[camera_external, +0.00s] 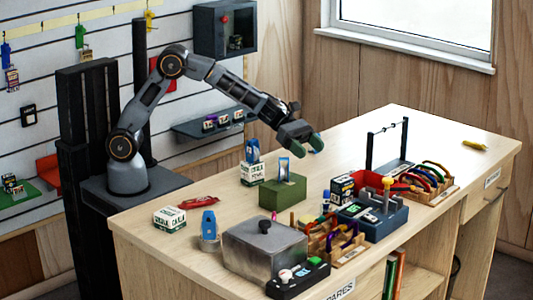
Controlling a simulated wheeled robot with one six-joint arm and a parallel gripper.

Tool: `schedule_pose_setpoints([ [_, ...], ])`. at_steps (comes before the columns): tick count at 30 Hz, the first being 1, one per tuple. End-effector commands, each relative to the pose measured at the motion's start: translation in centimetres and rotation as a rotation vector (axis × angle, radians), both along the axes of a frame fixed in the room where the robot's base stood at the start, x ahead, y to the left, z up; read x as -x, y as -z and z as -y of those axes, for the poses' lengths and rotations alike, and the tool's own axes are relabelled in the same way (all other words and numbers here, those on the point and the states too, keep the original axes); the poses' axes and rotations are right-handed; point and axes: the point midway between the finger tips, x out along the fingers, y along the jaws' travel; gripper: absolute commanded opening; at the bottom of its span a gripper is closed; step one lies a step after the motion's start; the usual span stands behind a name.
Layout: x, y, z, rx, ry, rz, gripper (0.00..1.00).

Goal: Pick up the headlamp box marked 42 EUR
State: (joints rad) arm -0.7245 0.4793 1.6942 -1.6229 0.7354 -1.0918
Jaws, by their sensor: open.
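No 42 EUR mark is readable in this view, so I cannot tell which box is the headlamp box. A small black-and-white box (342,187) stands on the bench beside the blue-grey tray. Several small boxes (222,121) sit on the dark wall shelf behind my arm; their print is too small to read. My gripper (302,145), with green fingertips, is open and appears empty above the back part of the bench. It is up and to the left of the black-and-white box, apart from it.
The wooden bench (440,140) holds white-and-green boxes (170,219), a green block (283,193), a grey metal box (262,250), a blue-grey tray (372,222) and wooden racks of coloured gear (425,183). A black stand (371,152) rises at the back. The bench's right end is mostly clear.

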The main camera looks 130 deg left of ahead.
Motion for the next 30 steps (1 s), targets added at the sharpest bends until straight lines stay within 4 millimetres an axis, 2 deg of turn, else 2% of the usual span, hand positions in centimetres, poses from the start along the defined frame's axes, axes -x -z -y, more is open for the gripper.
schedule_pose_setpoints([
  [3, -1.1, 0.7, -0.6, 0.016, -0.027, 0.008, 0.68],
  [12, -5.9, 2.6, -0.2, 0.016, -0.027, 0.008, 0.68],
  [16, -7.2, 3.1, -0.2, 0.015, -0.028, 0.008, 0.68],
  [23, -8.2, 3.6, 0.0, 0.015, -0.027, 0.008, 0.68],
  [30, -11.0, 5.0, 0.3, 0.015, -0.025, 0.007, 0.68],
])
